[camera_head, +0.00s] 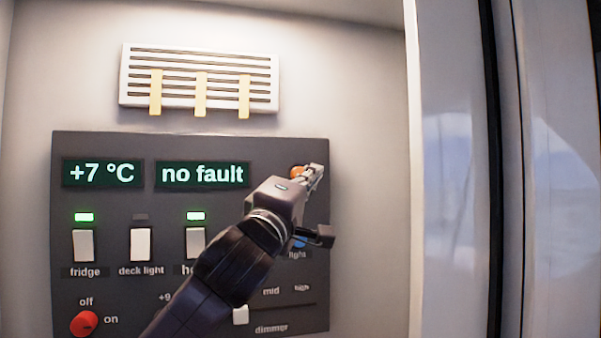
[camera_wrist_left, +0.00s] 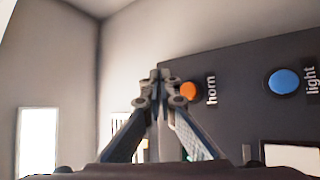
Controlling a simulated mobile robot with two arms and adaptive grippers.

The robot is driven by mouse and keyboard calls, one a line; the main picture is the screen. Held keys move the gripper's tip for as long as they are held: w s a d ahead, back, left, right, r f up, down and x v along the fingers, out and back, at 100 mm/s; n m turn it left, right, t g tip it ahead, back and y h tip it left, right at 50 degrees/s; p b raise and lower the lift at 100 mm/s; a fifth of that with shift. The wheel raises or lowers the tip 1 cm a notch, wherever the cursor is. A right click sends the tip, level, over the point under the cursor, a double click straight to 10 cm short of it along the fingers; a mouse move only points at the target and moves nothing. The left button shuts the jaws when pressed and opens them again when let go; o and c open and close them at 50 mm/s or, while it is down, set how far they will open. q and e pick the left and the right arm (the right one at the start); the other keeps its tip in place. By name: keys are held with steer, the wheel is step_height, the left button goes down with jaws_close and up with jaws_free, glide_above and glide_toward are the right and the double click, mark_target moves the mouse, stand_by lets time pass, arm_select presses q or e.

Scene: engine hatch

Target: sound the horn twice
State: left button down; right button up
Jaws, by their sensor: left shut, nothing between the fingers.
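The orange horn button (camera_head: 296,172) is at the upper right of the dark control panel, partly behind my gripper in the head view. In the left wrist view the round orange horn button (camera_wrist_left: 188,91) shows beside the label "horn". My left gripper (camera_head: 314,172) is shut and empty, with its fingertips at the button's right edge in the head view. In the left wrist view the closed fingertips (camera_wrist_left: 160,76) overlap the button's left side. I cannot tell whether they touch it. My right gripper is not in view.
The blue light button (camera_head: 299,242) is below, partly hidden by my arm; it also shows in the left wrist view (camera_wrist_left: 283,82). Rocker switches, including the fridge switch (camera_head: 83,245), a red knob (camera_head: 84,323) and a dimmer slider (camera_head: 240,315) share the panel. A vent (camera_head: 200,78) is above.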

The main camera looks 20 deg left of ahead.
mark_target(299, 174)
arm_select(q)
steer(key=w+a+p, duration=0.1)
steer(key=w+a, duration=0.2)
steer(key=w, duration=0.2)
steer(key=shift+w+a, duration=0.15)
steer(key=shift+a, duration=0.2)
steer(key=shift+w, duration=0.1)
stand_by(1.1)
steer(key=shift+w+a, duration=0.2)
steer(key=shift+w, duration=0.05)
steer(key=shift+w+a+p, duration=0.5)
steer(key=shift+w, duration=0.15)
stand_by(1.1)
steer(key=shift+d, duration=0.1)
steer(key=shift+s+d+b, duration=0.3)
steer(key=shift+s, duration=0.2)
steer(key=shift+s+d+b, duration=0.25)
steer(key=shift+s+d, duration=0.05)
steer(key=shift+s, duration=0.2)
